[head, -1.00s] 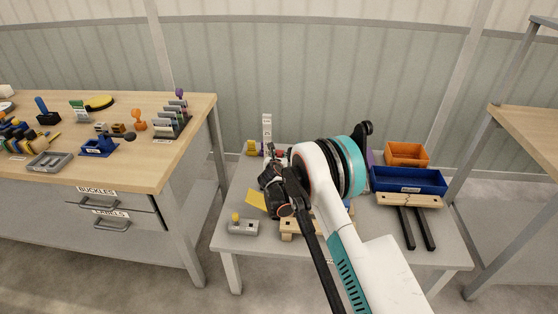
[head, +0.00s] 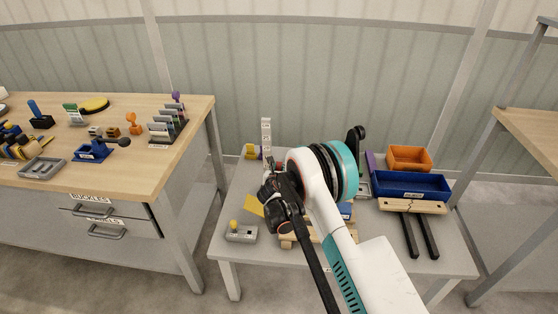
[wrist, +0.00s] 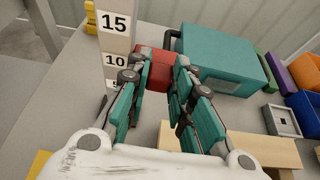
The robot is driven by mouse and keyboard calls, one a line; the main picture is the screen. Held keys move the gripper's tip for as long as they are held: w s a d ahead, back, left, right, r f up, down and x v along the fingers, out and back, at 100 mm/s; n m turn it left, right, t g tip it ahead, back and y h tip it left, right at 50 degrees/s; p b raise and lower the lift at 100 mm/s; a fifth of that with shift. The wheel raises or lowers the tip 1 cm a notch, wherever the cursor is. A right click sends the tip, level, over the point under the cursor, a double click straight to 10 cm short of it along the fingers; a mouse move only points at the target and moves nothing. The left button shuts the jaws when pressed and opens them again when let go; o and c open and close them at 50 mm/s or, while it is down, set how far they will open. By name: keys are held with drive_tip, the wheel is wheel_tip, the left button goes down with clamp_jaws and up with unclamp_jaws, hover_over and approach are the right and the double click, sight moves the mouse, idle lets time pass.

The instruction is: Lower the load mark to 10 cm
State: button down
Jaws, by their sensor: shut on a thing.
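A white upright scale (head: 266,134) stands at the back left of the small grey table. In the wrist view its labels 15, 10 and a partly hidden 5 show on the scale (wrist: 112,22). A red block (wrist: 153,68) lies between the teal and black fingers of my gripper (wrist: 162,66), beside the scale near the 10 to 15 stretch. My gripper is shut on this red block. A teal box (wrist: 222,62) is just behind and right of it. In the head view my arm hides most of the gripper (head: 274,182) and the block.
A grey control box with a yellow knob (head: 241,233) is at the table's front left. A blue tray (head: 411,184) and an orange bin (head: 409,158) stand at the right. A wooden piece with dark bars (head: 412,206) lies before them. A wooden bench (head: 180,150) is at the left.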

drive_tip(key=shift+f, duration=0.35)
drive_tip(key=c, duration=1.7)
unclamp_jaws()
drive_tip(key=v, duration=1.2)
